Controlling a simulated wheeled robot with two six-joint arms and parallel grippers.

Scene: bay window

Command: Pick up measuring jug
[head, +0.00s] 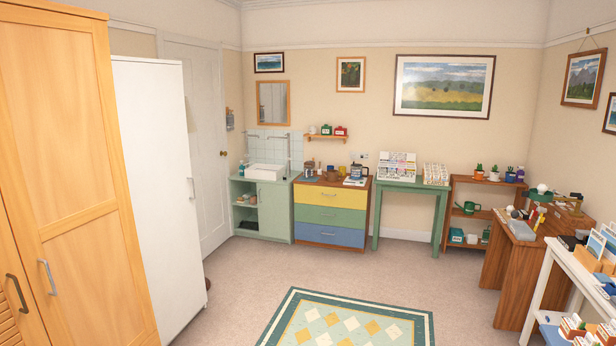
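I cannot pick out a measuring jug for certain at this distance. Several small items stand on the chest of drawers (331,216) against the far wall. Among them are a dark-topped vessel (310,170) at the left and a bluish, jug-like vessel (356,171) at the right, both too small to identify. A green watering can (467,208) stands on the low wooden shelf at the right. Neither of my grippers is in view.
A patterned rug (350,322) lies on open carpet (248,285). A wooden wardrobe (75,170) and white cabinet (152,190) line the left. A sink unit (272,208) and green table (400,183) flank the chest. A wooden desk (512,270) and white shelf unit (540,290) stand right.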

